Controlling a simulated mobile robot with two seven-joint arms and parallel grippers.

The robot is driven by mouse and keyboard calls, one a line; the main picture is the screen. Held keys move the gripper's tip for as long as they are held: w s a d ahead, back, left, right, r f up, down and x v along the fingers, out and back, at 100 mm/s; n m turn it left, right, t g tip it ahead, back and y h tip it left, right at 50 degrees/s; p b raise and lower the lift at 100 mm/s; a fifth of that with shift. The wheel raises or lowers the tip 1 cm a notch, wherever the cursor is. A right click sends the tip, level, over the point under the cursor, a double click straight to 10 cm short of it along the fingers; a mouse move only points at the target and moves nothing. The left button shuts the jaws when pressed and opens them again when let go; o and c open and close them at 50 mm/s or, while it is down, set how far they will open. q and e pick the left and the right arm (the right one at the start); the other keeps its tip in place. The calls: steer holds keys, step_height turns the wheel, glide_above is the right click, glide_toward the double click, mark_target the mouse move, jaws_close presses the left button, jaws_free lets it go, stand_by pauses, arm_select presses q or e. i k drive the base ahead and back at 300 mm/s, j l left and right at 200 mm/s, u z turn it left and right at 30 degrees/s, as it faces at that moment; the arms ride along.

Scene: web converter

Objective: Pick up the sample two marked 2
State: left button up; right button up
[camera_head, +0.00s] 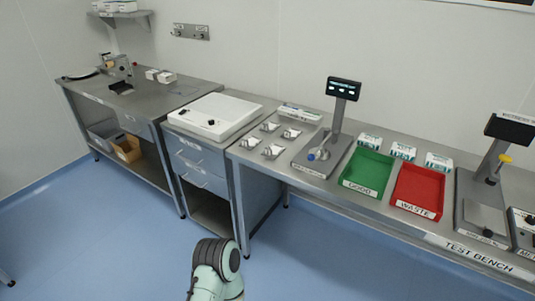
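Several small silvery sample pieces sit in two rows on the bench, left of the first scale: one at the back left (270,127), one at the back right (291,134), one at the front left (252,142) and one at the front right (273,151). Their markings are too small to read, so I cannot tell which is marked 2. Part of my own arm shows at the bottom centre, over the floor. Neither gripper is in view.
Right of the samples stand a scale with a display (344,89), a green GOOD tray (367,172), a red WASTE tray (418,190) and another instrument (484,218). White boxes (403,151) stand behind the trays. A white panel (214,116) lies left. The blue floor in front is clear.

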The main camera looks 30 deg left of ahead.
mark_target(274, 148)
steer(key=i+j, duration=0.2)
steer(key=i, duration=0.25)
steer(key=i+j, duration=0.15)
steer(key=i, duration=0.3)
